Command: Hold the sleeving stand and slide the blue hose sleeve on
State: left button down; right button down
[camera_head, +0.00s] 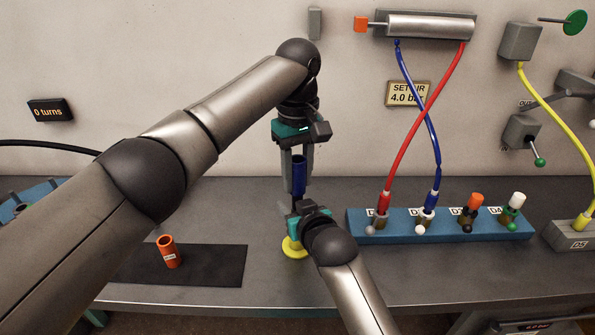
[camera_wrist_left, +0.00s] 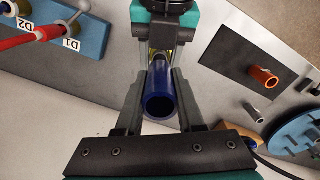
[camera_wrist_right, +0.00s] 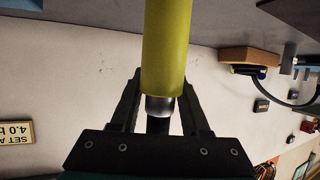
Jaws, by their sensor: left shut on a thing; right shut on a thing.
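The blue hose sleeve (camera_head: 299,174) is upright between the fingers of my left gripper (camera_head: 297,188), which is shut on it from above. In the left wrist view the sleeve (camera_wrist_left: 160,106) shows its open hollow end. The sleeving stand has a yellow base (camera_head: 293,248) near the bench's front. My right gripper (camera_head: 296,208) is shut on the stand, just below the sleeve. In the right wrist view the stand's yellow part (camera_wrist_right: 166,45) and silver collar show beyond the fingers. Whether the sleeve is around the stand's post is hidden by the grippers.
An orange sleeve (camera_head: 168,252) stands on a black mat (camera_head: 222,270) at left. A blue port block (camera_head: 440,226) with red and blue hoses is to the right. A cylinder (camera_head: 430,26) is on the wall above. A display (camera_head: 50,110) reads 0 turns.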

aim_at(297, 193)
pick_arm(q)
jog(key=shift+f, duration=2.15)
jog(key=shift+c, duration=2.2)
grip_release()
notch_tip(297, 193, up, 12)
pick_arm(e)
jog(key=shift+c, duration=1.5)
grip_release()
